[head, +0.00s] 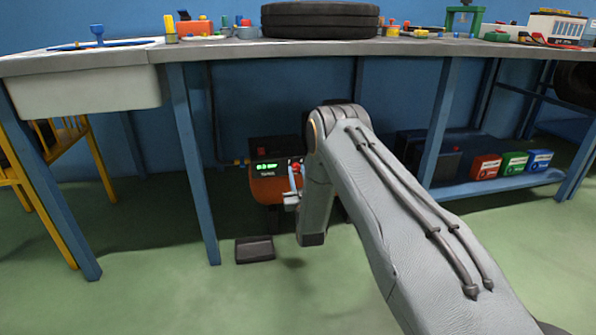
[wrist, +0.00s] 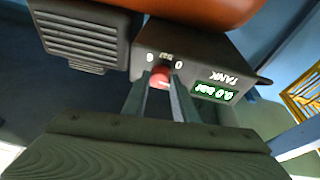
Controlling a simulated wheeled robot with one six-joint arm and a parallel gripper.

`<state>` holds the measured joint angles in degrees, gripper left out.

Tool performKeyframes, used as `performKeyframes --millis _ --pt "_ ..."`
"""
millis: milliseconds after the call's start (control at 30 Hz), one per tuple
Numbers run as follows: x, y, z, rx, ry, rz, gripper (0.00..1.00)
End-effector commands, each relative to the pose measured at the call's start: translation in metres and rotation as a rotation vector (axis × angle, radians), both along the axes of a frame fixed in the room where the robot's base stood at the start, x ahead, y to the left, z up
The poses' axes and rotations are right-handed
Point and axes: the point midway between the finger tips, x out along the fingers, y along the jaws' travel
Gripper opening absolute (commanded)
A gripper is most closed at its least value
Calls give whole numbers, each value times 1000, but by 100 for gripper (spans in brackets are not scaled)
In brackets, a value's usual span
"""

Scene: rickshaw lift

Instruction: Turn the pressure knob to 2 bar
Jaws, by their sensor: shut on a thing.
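The red pressure knob (wrist: 159,76) sits on the dark control panel of a compressor (head: 270,187) under the workbench. In the wrist view, which looks upside down, my gripper (wrist: 160,84) has one finger on each side of the knob and is shut on it. A small scale with a 0 mark shows beside the knob. The green display (wrist: 212,91) above the word TANK appears to read 0.0 bar. In the head view the gripper (head: 294,178) reaches the compressor's front, and my arm hides its right side.
The bench top (head: 230,46) runs above my arm, and its blue leg (head: 194,160) stands left of the compressor. A dark pedal-like block (head: 254,249) lies on the floor in front. Coloured boxes (head: 514,164) sit on a low shelf at right.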

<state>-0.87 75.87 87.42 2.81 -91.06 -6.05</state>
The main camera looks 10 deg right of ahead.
Motion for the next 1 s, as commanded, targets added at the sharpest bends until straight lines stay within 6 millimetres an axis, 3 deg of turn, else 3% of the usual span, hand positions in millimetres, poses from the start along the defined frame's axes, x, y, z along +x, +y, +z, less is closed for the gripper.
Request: performKeyframes --millis 600,1000 --pt "-1 3 3 534 2 -1 3" --pt "0 4 2 696 1 -1 3"
